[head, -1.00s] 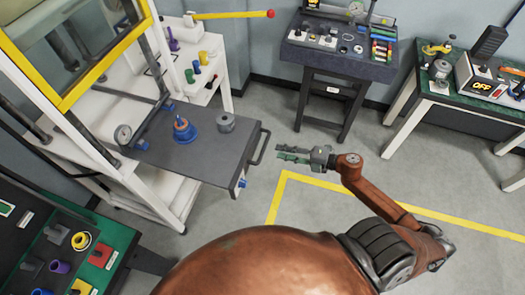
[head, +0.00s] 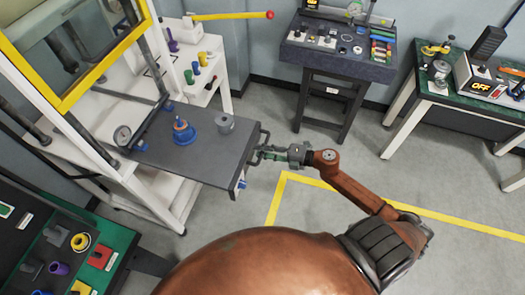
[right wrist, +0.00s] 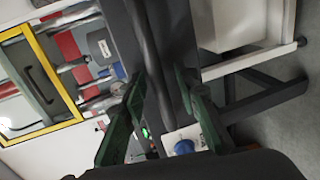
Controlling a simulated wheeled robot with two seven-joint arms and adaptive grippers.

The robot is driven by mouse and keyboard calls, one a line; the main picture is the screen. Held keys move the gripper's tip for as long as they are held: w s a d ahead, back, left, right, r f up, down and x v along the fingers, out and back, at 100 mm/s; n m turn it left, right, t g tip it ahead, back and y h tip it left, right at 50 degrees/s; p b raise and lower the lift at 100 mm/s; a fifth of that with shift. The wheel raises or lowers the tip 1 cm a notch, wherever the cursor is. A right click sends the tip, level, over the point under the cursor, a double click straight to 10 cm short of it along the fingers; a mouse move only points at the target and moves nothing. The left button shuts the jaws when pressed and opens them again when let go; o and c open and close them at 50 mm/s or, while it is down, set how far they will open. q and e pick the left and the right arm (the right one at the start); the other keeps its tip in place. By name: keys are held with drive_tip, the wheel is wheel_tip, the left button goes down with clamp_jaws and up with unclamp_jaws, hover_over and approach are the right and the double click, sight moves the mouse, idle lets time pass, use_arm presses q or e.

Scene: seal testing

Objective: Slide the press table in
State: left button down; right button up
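The press table (head: 178,158) is a dark grey slab pulled out to the right from the white press frame. A dark bar handle (head: 261,139) is on its right edge. My right gripper (head: 260,156) has its green fingers at this handle. In the right wrist view the two green fingers (right wrist: 163,115) are spread apart, with dark bar-like parts between and beyond them; I cannot tell whether they touch the handle. A blue and orange part (head: 184,132) and a grey cylinder (head: 225,123) stand on the table. My left gripper is not in view.
The white press frame (head: 148,187) with a yellow-edged guard (head: 110,62) stands at the left. A gauge (head: 122,135) sits by the table's left end. A dark workbench (head: 335,62) stands behind. A green-topped bench (head: 450,95) is at the right. Floor right of the table is open.

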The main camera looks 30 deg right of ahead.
clamp_jaws()
idle(0.7)
